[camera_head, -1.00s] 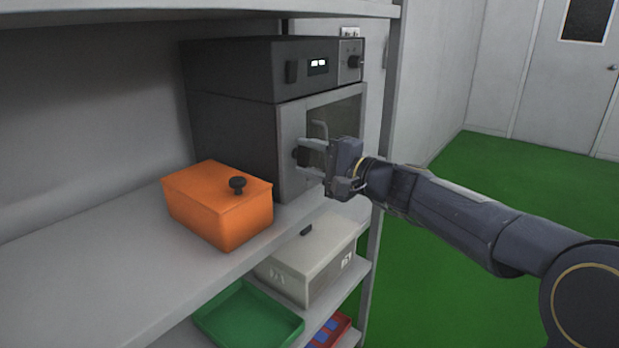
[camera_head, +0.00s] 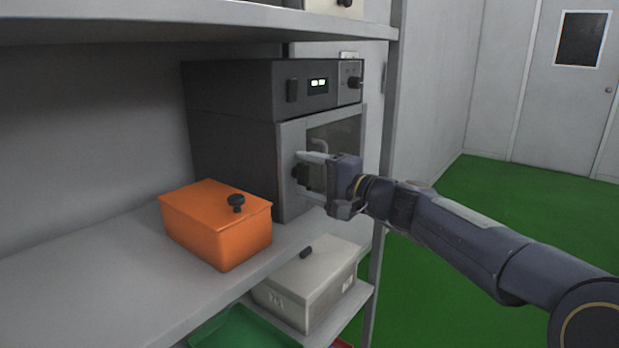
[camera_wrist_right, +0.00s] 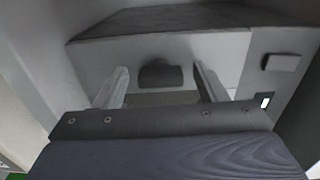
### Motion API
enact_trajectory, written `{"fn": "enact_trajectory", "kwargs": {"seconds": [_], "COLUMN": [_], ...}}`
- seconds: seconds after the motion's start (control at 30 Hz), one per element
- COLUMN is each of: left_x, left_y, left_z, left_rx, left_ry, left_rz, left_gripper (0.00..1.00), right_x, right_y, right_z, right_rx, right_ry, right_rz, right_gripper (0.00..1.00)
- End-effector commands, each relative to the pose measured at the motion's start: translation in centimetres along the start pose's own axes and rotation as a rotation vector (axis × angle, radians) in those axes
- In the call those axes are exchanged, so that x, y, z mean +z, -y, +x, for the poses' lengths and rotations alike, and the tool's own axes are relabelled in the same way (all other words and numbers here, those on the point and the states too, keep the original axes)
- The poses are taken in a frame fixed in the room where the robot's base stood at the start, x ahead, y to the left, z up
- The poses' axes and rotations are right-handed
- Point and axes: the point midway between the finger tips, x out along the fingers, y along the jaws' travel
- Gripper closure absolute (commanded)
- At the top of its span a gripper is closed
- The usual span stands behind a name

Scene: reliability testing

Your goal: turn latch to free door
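The grey oven-like appliance (camera_head: 232,150) stands on the shelf with its windowed door (camera_head: 292,140) closed. A small black latch knob (camera_head: 300,174) sits on the left part of the door front; it also shows in the right wrist view (camera_wrist_right: 161,74). My right gripper (camera_head: 312,177) is at the door front, its pale fingers pointing at the latch. In the right wrist view my right gripper (camera_wrist_right: 162,86) is open, one finger on each side of the latch, with gaps showing. Finger contact cannot be told. My left gripper is not in view.
An orange box (camera_head: 215,225) with a black knob stands on the shelf left of the door. A pale lidded box (camera_head: 310,280) and a green tray (camera_head: 240,330) are on the lower shelf. A shelf post (camera_head: 390,150) stands at the right, with green floor beyond.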

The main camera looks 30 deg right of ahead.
Motion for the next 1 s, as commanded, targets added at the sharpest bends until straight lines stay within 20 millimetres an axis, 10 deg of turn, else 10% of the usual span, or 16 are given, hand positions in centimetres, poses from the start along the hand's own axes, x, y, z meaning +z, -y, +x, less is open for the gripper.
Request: {"fn": "enact_trajectory", "kwargs": {"seconds": [0.33,1.0], "left_x": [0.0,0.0], "left_y": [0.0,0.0], "left_z": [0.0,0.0], "left_rx": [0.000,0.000], "left_ry": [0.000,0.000], "left_rz": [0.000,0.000], "left_gripper": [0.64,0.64], "right_x": [0.0,0.0], "right_y": [0.0,0.0], "right_z": [-0.5,-7.9], "right_rx": [-0.001,0.000], "right_ry": [0.000,0.001], "right_rz": [0.000,0.001], "right_gripper": [0.35,0.35]}}
